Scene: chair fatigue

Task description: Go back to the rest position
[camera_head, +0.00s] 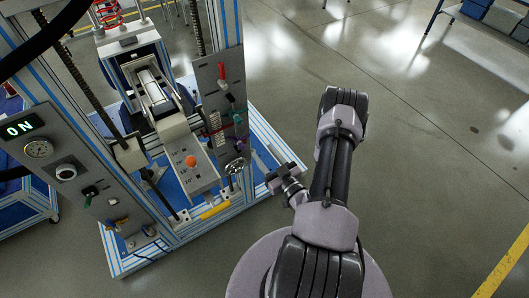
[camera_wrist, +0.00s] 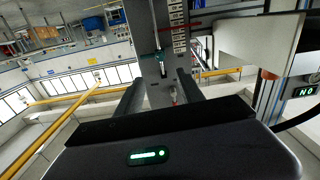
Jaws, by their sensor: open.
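My gripper (camera_head: 284,180) is open and empty, just right of the test machine's right-hand control panel (camera_head: 213,78). In the wrist view its two dark fingers (camera_wrist: 160,90) stand apart with the grey panel (camera_wrist: 149,35) beyond them. A small grey and red knob (camera_wrist: 174,94) shows between the fingers; the gap to it is hard to judge. My arm (camera_head: 331,165) is bent, reaching from the base at the bottom toward the machine. The wrist view appears upside down.
The blue-and-white machine frame (camera_head: 263,130) stands close left of my gripper. A display (camera_head: 20,128) reads ON. The floor (camera_head: 440,150) to the right is open.

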